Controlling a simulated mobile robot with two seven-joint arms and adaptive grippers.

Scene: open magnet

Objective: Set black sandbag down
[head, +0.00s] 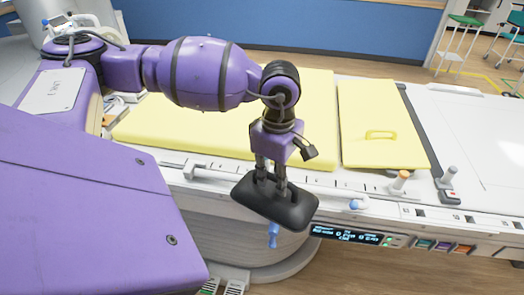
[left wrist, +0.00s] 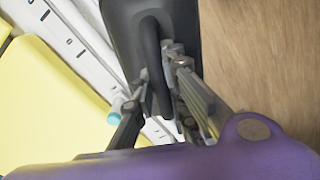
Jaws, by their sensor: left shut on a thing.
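The black sandbag (head: 294,214) is a dark, rounded slab with a raised handle. In the left wrist view the sandbag (left wrist: 186,22) fills the top middle, and the fingers of my left gripper (left wrist: 160,88) close around the handle from both sides. Wooden floor shows beside the bag there. My right gripper is not in view.
The long white table (head: 460,150) carries a large yellow pad (head: 200,130) and a smaller yellow pad (head: 380,115) with a handle. Pegs with an orange and a blue tip stand along the near rail. A display panel (head: 345,235) is on the table's front side.

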